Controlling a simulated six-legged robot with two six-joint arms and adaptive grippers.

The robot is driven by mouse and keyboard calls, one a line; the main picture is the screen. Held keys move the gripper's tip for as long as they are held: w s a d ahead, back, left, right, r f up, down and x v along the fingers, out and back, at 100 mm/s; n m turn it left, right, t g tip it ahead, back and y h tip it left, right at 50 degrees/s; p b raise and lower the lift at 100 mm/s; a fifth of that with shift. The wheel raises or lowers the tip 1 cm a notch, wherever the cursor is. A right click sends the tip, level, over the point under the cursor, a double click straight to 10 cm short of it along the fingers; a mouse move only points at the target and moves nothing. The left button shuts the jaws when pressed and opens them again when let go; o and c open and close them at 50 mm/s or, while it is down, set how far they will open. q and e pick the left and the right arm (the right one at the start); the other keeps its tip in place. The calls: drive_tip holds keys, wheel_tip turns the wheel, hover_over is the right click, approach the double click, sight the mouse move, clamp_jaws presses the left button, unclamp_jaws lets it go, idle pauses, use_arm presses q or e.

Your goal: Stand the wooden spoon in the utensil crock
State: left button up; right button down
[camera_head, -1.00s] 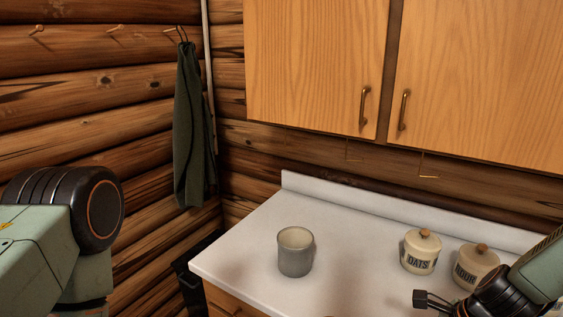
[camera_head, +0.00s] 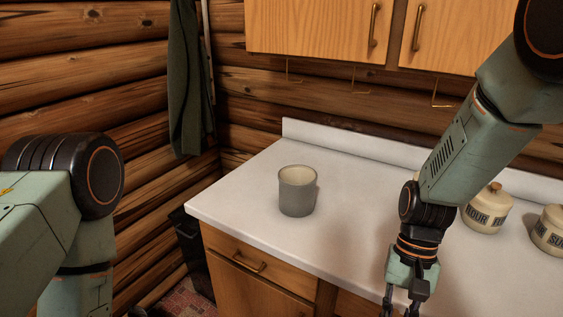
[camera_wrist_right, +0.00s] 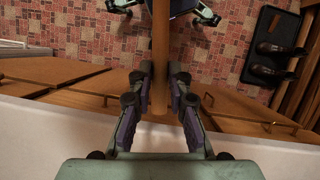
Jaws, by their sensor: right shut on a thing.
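The grey utensil crock (camera_head: 297,196) stands upright on the white counter in the head view. Its cream inside shows and its mouth is open. My right gripper (camera_head: 400,306) points down at the lower edge of the head view, right of and nearer than the crock. In the right wrist view, my right gripper (camera_wrist_right: 160,88) is shut on the wooden spoon (camera_wrist_right: 160,50). Only a straight brown length of the spoon shows, running up the picture from between the fingers. The spoon's bowl cannot be made out. My left arm shows at the left, but its gripper is out of view.
The white counter (camera_head: 240,202) is clear around the crock. A flour canister (camera_head: 487,210) and another canister (camera_head: 549,232) stand at the right, behind my right arm. Wooden cupboards (camera_head: 315,25) hang above. A dark green towel (camera_head: 186,85) hangs on the left.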

wheel_tip(320, 180, down, 11)
drive_tip(key=a+n+h+b, duration=0.1)
drive_tip(key=n+b, duration=0.3)
drive_tip(key=b, duration=0.8)
drive_tip(key=shift+w+a+h, duration=0.2)
drive_tip(key=shift+w+h, duration=0.15)
drive_tip(key=shift+h, duration=0.05)
drive_tip(key=shift+a+r, duration=0.1)
drive_tip(key=shift+r, duration=0.05)
